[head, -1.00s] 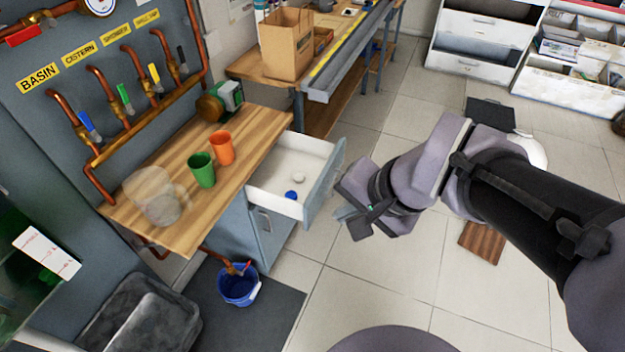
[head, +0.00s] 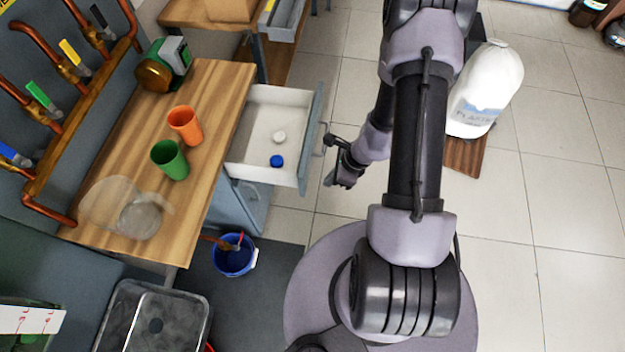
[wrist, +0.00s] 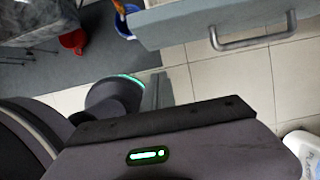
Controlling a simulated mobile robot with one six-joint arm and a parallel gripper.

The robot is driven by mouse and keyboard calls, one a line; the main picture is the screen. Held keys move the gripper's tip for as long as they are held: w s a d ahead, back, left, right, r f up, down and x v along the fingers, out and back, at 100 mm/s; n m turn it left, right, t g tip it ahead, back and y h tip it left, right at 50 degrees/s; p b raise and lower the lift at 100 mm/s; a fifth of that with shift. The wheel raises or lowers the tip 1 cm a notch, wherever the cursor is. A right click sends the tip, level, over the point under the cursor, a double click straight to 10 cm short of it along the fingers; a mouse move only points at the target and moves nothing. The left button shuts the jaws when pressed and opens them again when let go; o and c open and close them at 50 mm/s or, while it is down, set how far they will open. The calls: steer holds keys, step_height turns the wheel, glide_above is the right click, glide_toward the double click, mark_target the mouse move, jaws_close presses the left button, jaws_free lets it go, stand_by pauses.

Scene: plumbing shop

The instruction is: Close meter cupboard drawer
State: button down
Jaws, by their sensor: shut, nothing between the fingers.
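The meter cupboard drawer (head: 258,128) is pulled out from under the wooden counter, with its grey front facing right. A white round piece (head: 279,137) and a blue cap (head: 277,161) lie in it. My gripper (head: 329,181) is shut and empty, low beside the near end of the drawer front. A gap seems to separate it from the front. In the wrist view the drawer front (wrist: 190,27) and its bar handle (wrist: 253,42) show at the top, ahead of my gripper. The cupboard body (head: 250,208) is partly hidden under the counter.
The counter (head: 210,105) holds a green cup (head: 170,160), an orange cup (head: 185,125) and a clear jug (head: 135,210). A blue bucket (head: 235,256) stands on the floor below. A white sack (head: 487,88) stands right of my arm.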

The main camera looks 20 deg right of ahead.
mark_target(236, 166)
steer(key=w+a, duration=0.1)
steer(key=w+a+f, duration=0.1)
steer(key=a+f, duration=0.1)
steer(key=a, duration=0.1)
steer(key=shift+w+b, duration=0.35)
steer(key=shift+w, duration=0.05)
steer(key=w+a, duration=0.4)
steer(key=a, duration=0.2)
steer(key=w+a+p, duration=0.1)
steer(key=w+a, duration=0.3)
steer(key=a, duration=0.2)
steer(key=w+a+p, duration=0.1)
steer(key=w+a, duration=0.3)
steer(key=a, duration=0.3)
steer(key=shift+w+r, duration=0.1)
steer(key=shift+w, duration=0.3)
steer(key=shift+w+a+p, duration=0.1)
steer(key=shift+p, duration=0.2)
steer(key=shift+w+r, duration=0.1)
